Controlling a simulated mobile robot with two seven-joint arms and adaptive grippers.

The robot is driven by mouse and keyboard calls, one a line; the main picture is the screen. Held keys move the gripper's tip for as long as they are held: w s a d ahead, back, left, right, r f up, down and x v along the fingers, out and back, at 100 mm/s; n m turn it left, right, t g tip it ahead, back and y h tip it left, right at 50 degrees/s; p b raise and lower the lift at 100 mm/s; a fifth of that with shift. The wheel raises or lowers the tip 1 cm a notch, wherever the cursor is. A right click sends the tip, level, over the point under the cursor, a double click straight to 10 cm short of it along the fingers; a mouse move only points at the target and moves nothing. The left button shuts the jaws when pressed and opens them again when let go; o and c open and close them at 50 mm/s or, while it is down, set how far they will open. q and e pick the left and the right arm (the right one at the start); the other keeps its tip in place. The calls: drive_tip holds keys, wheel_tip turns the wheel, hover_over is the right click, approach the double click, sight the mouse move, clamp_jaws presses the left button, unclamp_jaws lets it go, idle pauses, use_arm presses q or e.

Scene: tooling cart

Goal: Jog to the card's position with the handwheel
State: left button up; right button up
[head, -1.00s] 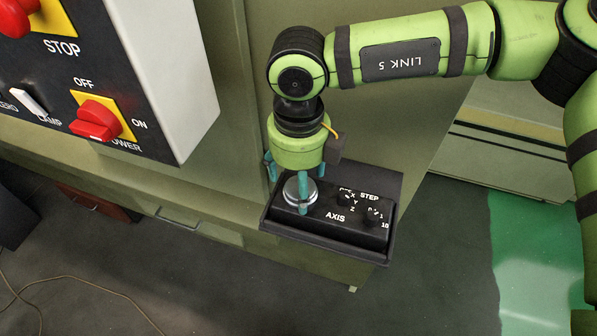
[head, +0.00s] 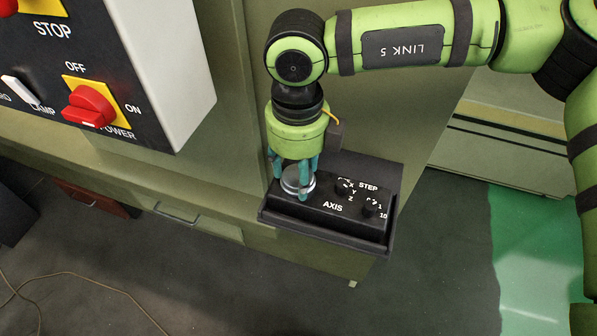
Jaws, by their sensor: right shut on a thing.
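The handwheel (head: 291,183) is a round silver disc on the left end of a black pendant box (head: 318,215). The box lies in a dark tray (head: 392,176) on the side of the green machine. My right gripper (head: 297,190) points down over the handwheel with its teal fingers around the rim, shut on it. The axis knob (head: 343,187) and the step knob (head: 369,206) are on the same box, right of the wheel. I see no card or position readout. My left gripper is out of view.
A control panel (head: 185,90) juts out at upper left with a red power switch (head: 91,106), a lamp switch (head: 20,90) and a stop button. A cable (head: 85,277) lies on the open grey floor.

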drive_tip(key=n+b, duration=0.1)
drive_tip(key=b, duration=0.1)
drive_tip(key=n+b, duration=0.4)
drive_tip(key=shift+a+f, duration=0.1)
drive_tip(key=shift+f, duration=0.25)
drive_tip(key=n+b, duration=0.2)
drive_tip(key=shift+s+n+b, duration=0.15)
drive_tip(key=shift+n+b, duration=0.15)
drive_tip(key=shift+n, duration=0.1)
drive_tip(key=n+b, duration=0.2)
drive_tip(key=n, duration=0.2)
drive_tip(key=shift+s+n, duration=0.1)
drive_tip(key=shift+n, duration=0.2)
drive_tip(key=shift+s+n+b, duration=0.1)
drive_tip(key=shift+n+b, duration=0.7)
drive_tip(key=shift+n, duration=1.4)
